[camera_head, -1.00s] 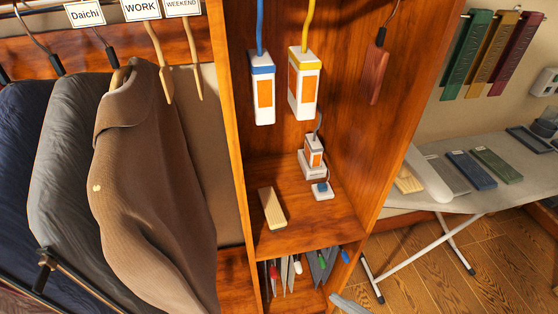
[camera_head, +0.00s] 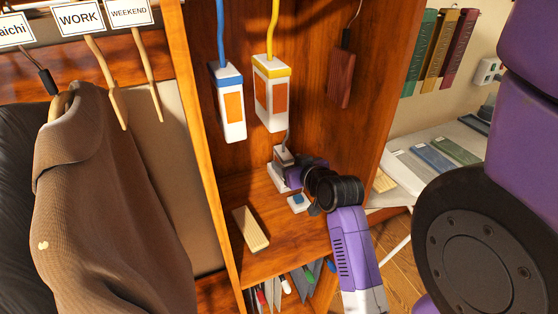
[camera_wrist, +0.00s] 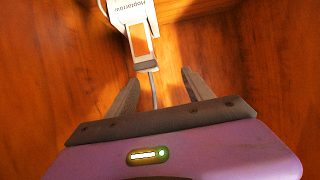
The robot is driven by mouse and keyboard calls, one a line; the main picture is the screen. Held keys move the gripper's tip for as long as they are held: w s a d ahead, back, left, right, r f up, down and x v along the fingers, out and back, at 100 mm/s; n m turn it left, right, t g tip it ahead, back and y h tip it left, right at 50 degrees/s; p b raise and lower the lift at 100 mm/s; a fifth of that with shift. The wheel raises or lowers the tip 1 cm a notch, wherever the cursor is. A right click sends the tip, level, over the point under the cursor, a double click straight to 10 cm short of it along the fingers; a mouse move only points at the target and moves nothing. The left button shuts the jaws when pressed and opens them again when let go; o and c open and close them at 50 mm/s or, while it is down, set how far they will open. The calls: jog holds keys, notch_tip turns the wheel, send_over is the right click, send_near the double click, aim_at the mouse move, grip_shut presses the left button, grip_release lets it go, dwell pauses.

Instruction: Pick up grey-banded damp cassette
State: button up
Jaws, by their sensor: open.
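The grey-banded damp cassette (camera_head: 281,154) is white with an orange window and a grey cord at its top. It stands at the back of the shelf, partly hidden by my gripper (camera_head: 291,174) in the head view. In the wrist view the cassette (camera_wrist: 139,38) is at top centre, its grey band (camera_wrist: 146,66) facing my gripper (camera_wrist: 159,77). The two fingers are spread apart, with the cord between them. The cassette lies beyond the fingertips, and I see no contact.
A blue-banded cassette (camera_head: 230,105) and a yellow-banded cassette (camera_head: 271,95) hang above by cords. A reddish wooden block (camera_head: 341,78) hangs to their right. A pale block (camera_head: 250,229) and a small white piece with blue (camera_head: 298,203) lie on the shelf (camera_head: 272,238). Cabinet walls flank it.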

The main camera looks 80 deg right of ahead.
aim_at(284, 150)
jog(key=shift+g, duration=0.3)
jog(key=d, duration=0.4)
jog(key=shift+w+d+r, duration=0.1)
jog(key=shift+w, duration=0.1)
jog(key=shift+p+x, duration=0.7)
jog(key=shift+x, duration=2.2)
grip_shut()
